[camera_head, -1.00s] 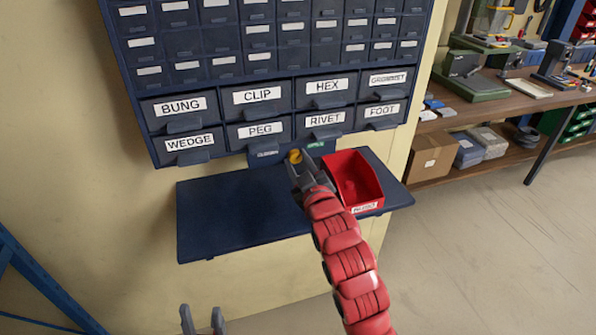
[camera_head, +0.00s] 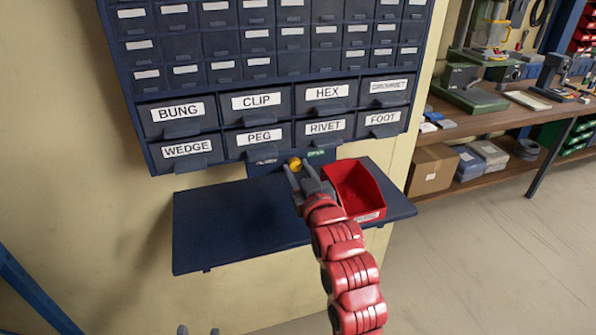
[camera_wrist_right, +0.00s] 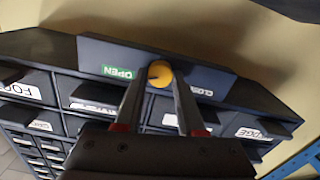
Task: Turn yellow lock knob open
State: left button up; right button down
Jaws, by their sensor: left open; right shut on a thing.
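The yellow lock knob (camera_head: 295,164) sits on a dark plate under the drawer cabinet, between a grey label on the left and a green OPEN label (camera_head: 316,154) on the right. In the right wrist view the knob (camera_wrist_right: 160,74) lies between the fingertips, with OPEN (camera_wrist_right: 117,72) on its left and CLOSED (camera_wrist_right: 202,92) on its right. A small dark mark shows on the knob's OPEN side. My right gripper (camera_head: 299,176) is shut on the knob. My left gripper (camera_head: 198,331) is open, only its fingertips showing at the bottom edge.
A dark shelf (camera_head: 230,229) juts out below the plate, its left part bare. A red bin (camera_head: 370,185) stands on its right, close beside my right gripper. Labelled drawers (camera_head: 262,137) are just above. A workbench (camera_head: 500,125) stands at the right.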

jog(key=shift+f, duration=0.15)
jog(key=c, duration=0.5)
grip_release()
jog(key=p+v, duration=1.7)
jog(key=shift+s, duration=0.15)
